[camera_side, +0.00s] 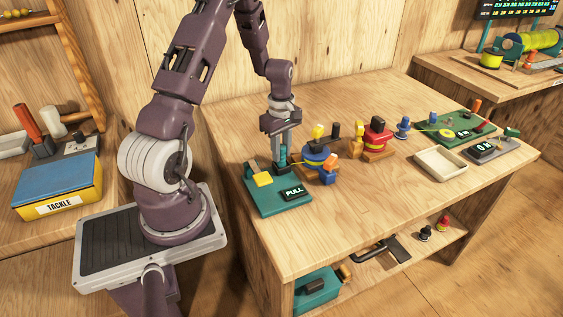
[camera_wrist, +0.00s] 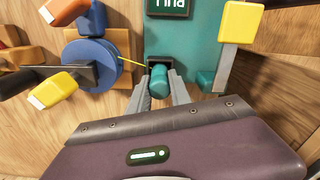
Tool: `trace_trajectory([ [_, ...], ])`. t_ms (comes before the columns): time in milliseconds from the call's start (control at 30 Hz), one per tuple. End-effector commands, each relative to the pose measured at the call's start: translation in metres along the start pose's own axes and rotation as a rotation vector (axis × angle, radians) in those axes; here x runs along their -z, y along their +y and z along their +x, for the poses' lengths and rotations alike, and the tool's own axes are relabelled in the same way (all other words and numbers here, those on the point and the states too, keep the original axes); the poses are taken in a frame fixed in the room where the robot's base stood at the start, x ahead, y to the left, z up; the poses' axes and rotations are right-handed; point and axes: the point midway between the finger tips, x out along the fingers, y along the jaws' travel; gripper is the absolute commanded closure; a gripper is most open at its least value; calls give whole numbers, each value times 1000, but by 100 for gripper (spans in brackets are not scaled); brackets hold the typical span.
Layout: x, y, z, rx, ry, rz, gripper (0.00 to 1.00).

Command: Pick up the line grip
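A teal rounded peg, which looks like the line grip (camera_wrist: 160,84), stands at a dark socket on the teal board (camera_wrist: 184,47). A thin yellow line runs from the blue reel (camera_wrist: 92,65) towards it. My gripper (camera_wrist: 159,91) points down at the board, with one finger on each side of the peg. The fingers are very close to the peg; I cannot tell whether they touch it. In the side view my gripper (camera_side: 283,157) is low over the back of the teal board (camera_side: 265,203), and the peg is partly hidden between the fingers.
A PULL display (camera_side: 293,192) and a yellow block (camera_side: 263,179) sit on the teal board. The blue reel (camera_side: 316,160) with yellow and orange knobs is close on the right. A red reel (camera_side: 376,138) and an empty tray (camera_side: 440,164) stand farther right.

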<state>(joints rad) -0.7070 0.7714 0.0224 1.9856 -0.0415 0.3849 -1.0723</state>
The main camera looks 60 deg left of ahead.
Motion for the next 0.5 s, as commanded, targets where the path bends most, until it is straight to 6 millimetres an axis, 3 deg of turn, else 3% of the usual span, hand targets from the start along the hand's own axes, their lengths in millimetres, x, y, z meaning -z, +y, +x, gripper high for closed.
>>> trace_trajectory([
  [100,0,0,0,0,0,0,100],
  [367,0,0,0,0,0,1,100],
  [500,0,1,-16,-4,3,2,100],
])
